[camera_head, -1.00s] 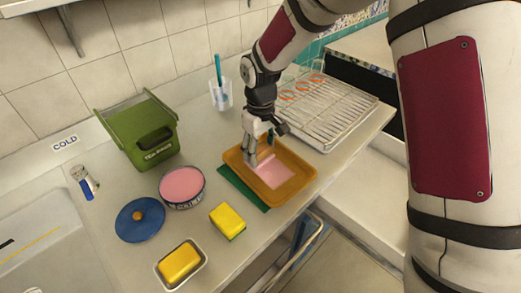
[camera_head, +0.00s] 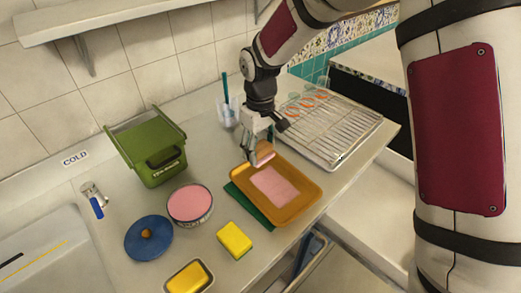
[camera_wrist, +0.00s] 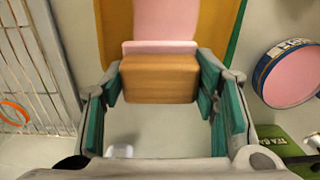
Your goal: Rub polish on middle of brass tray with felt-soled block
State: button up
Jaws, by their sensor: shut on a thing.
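The brass tray (camera_head: 312,197) lies on the counter over a green mat (camera_head: 246,206). A pink polish patch (camera_head: 275,186) covers its middle; it also shows at the top of the wrist view (camera_wrist: 166,18). My gripper (camera_head: 260,153) is at the tray's wall-side end, shut on the felt-soled block (camera_wrist: 158,80).
An open tin of pink polish (camera_head: 190,203), a blue lid (camera_head: 147,242) and a yellow sponge (camera_head: 235,240) stand left of the tray. A green caddy (camera_head: 150,150) and a brush cup (camera_head: 228,112) are behind. A wire rack (camera_head: 330,127) stands close on the right.

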jog(key=shift+r+p, duration=0.5)
jog(key=shift+r, duration=0.55)
